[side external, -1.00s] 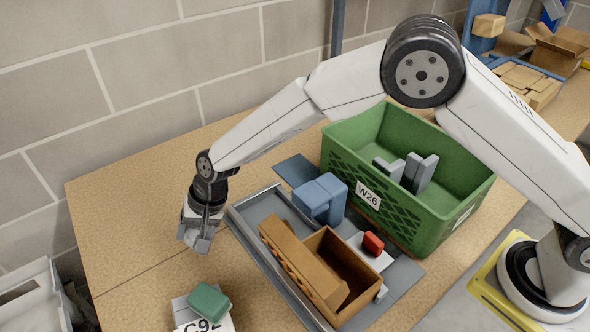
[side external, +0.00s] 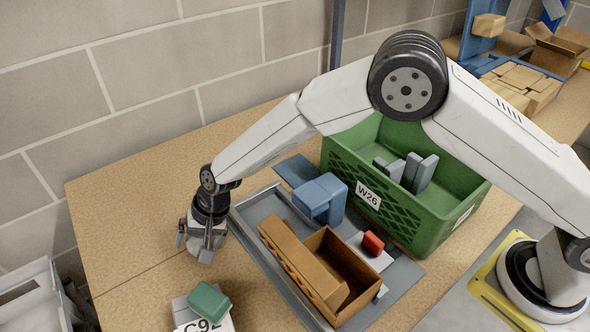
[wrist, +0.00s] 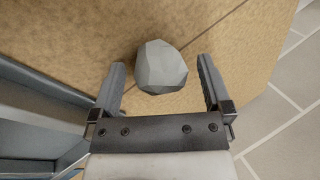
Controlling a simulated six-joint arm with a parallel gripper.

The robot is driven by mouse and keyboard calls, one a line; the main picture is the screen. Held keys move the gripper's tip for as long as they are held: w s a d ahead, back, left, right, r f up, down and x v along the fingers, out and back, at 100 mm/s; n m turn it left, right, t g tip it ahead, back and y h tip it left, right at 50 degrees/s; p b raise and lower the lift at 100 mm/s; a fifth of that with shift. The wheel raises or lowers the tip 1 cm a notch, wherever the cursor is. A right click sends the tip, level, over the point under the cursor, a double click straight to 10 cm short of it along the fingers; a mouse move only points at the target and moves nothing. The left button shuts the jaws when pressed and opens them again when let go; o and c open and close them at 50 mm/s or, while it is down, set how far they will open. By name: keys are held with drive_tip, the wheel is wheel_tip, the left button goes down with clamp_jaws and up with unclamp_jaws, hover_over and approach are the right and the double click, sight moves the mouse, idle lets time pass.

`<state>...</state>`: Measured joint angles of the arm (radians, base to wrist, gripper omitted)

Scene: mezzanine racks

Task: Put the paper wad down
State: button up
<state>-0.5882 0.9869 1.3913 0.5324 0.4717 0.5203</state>
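The paper wad (wrist: 161,68) is a grey, faceted lump. In the wrist view it sits over the tan tabletop between my fingertips, with a visible gap on each side. My gripper (wrist: 160,63) is open, and neither finger touches the wad. In the side view my gripper (side external: 198,244) points down low over the table, left of the grey tray, with its fingers spread. The wad cannot be made out clearly there, as the fingers cover that spot.
The grey tray (side external: 244,229) stands close right of my gripper, holding a brown box (side external: 300,262) and a blue item (side external: 321,198). A green crate (side external: 345,178) stands behind. A green block (side external: 209,302) rests on a C92-labelled item in front. The table's left part is clear.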

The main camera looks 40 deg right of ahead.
drive_tip(key=shift+r, duration=0.1)
drive_tip(key=v, duration=1.2)
idle(0.6)
drive_tip(key=shift+d, duration=0.1)
drive_tip(key=s+d+r+n+t+h, duration=0.1)
drive_tip(key=s+d, duration=0.1)
drive_tip(key=d, duration=0.5)
drive_tip(key=s+d+r+n+t+h, duration=0.1)
drive_tip(key=d, duration=0.7)
drive_tip(key=s+d+r+n, duration=0.1)
drive_tip(key=s+d, duration=0.1)
drive_tip(key=d, duration=0.6)
drive_tip(key=shift+s+d+r+t+h, duration=0.25)
drive_tip(key=shift+s+r+t+h, duration=0.05)
drive_tip(key=shift+s+t+h, duration=0.1)
drive_tip(key=s+d+f+n+g+h, duration=0.1)
drive_tip(key=s+d+f+g, duration=0.1)
drive_tip(key=s+d, duration=0.6)
drive_tip(key=s+f, duration=0.1)
drive_tip(key=s, duration=0.2)
drive_tip(key=shift+s+d+f+h, duration=0.2)
drive_tip(key=shift+s+f+h, duration=0.1)
drive_tip(key=shift+s, duration=0.05)
